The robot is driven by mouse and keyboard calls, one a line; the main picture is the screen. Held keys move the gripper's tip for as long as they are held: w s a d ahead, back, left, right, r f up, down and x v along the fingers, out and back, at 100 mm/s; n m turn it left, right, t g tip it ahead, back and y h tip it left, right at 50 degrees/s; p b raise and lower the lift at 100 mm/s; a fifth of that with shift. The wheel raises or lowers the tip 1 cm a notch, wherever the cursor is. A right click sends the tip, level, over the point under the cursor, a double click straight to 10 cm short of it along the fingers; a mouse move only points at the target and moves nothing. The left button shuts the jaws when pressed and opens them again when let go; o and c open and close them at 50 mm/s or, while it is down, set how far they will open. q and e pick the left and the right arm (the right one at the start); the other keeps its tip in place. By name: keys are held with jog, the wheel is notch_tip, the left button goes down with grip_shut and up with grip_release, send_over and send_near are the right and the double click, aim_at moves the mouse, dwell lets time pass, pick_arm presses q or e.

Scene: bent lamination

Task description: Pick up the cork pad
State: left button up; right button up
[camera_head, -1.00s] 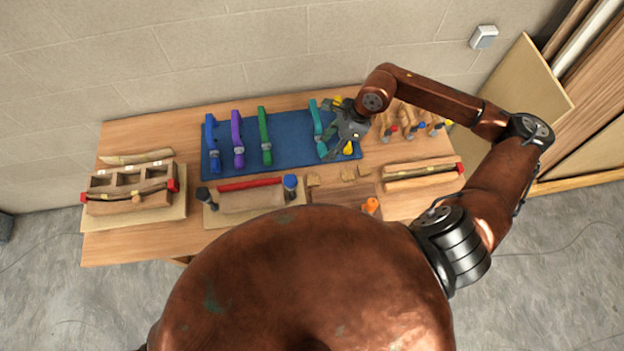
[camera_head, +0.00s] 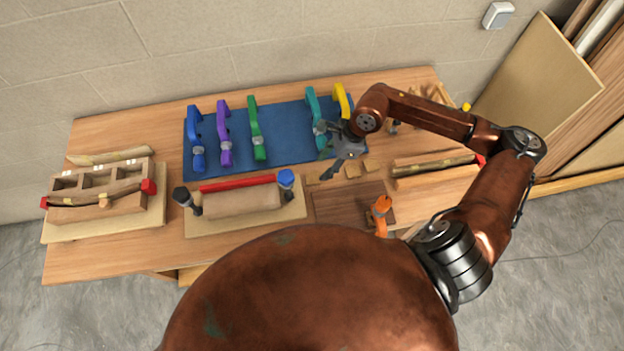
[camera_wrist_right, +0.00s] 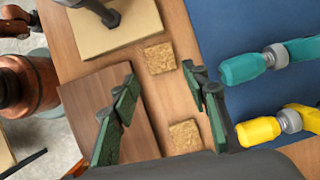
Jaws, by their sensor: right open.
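Three small square cork pads lie on the table in front of the blue mat. In the head view one pad (camera_head: 312,178) is left of my right gripper (camera_head: 331,163), and a middle pad (camera_head: 352,170) and a right pad (camera_head: 371,166) are to its right. In the right wrist view one pad (camera_wrist_right: 160,58) shows just beyond the open fingertips (camera_wrist_right: 160,80). Another pad (camera_wrist_right: 185,137) shows between the fingers, closer to the wrist. My right gripper is open, empty, and above the table, pointing down. My left gripper is out of view.
The blue mat (camera_head: 285,153) holds several coloured clamps, including a teal one (camera_head: 315,112) and a yellow one (camera_head: 342,100) near my right arm. A dark wooden board (camera_head: 345,203) with an orange clamp (camera_head: 381,213) lies in front. A board with a clamped block (camera_head: 240,201) stands left.

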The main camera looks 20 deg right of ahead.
aim_at(313, 177)
jog(key=x, duration=0.7)
jog(key=shift+w+r+p, duration=0.1)
jog(key=shift+w+p, duration=0.05)
jog(key=shift+p, duration=0.25)
jog(key=c, duration=0.5)
